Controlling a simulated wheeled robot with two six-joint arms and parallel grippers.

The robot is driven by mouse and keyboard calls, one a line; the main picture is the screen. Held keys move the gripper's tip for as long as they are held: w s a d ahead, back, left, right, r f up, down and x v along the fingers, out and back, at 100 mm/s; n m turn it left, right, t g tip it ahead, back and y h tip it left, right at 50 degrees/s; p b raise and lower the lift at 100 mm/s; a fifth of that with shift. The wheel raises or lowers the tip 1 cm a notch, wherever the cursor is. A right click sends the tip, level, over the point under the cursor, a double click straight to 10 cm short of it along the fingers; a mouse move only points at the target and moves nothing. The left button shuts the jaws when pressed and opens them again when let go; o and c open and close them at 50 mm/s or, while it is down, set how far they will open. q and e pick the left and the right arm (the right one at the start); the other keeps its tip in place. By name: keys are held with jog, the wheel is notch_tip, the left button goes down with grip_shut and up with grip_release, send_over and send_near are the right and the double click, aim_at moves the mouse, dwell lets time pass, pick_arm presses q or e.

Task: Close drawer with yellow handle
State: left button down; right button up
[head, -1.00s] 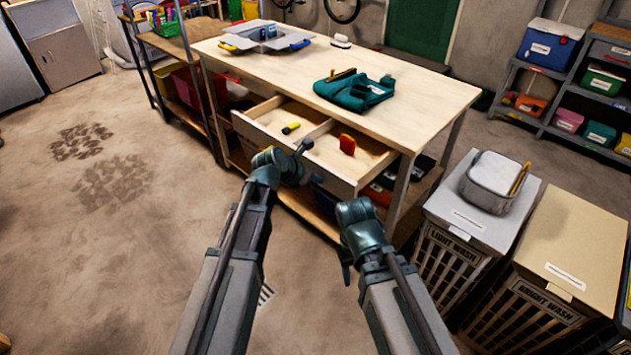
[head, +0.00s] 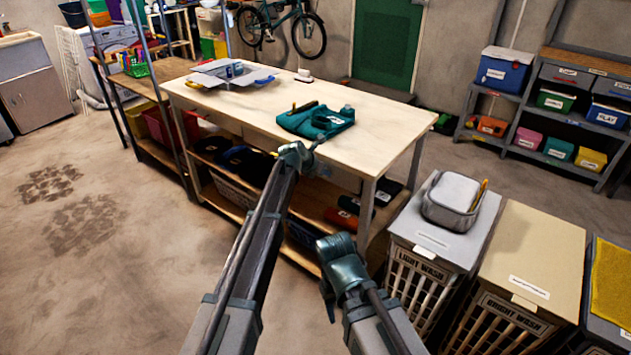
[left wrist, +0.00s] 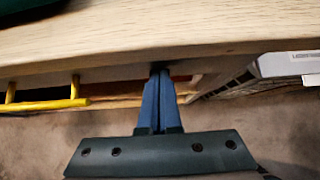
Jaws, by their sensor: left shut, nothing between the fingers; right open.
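The workbench (head: 375,135) has its drawer tucked under the tabletop in the head view, with no drawer interior visible. The yellow handle (left wrist: 45,104) shows in the left wrist view, on the front below the tabletop edge, left of my fingers. My left gripper (head: 316,146) is shut and empty at the bench front. In the left wrist view its fingertips (left wrist: 160,70) are at the front under the tabletop edge; I cannot tell if they touch. My right gripper (head: 328,300) is open and empty, low before the bench.
A teal tool bag (head: 316,121) and a grey organizer (head: 232,72) rest on the tabletop. The floor (head: 130,270) at left is clear.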

pick_arm(q)
jog(key=shift+w+d+r, duration=0.1)
jog(key=shift+w+d, duration=0.55)
jog(key=shift+w, duration=0.25)
jog(key=shift+d, duration=0.1)
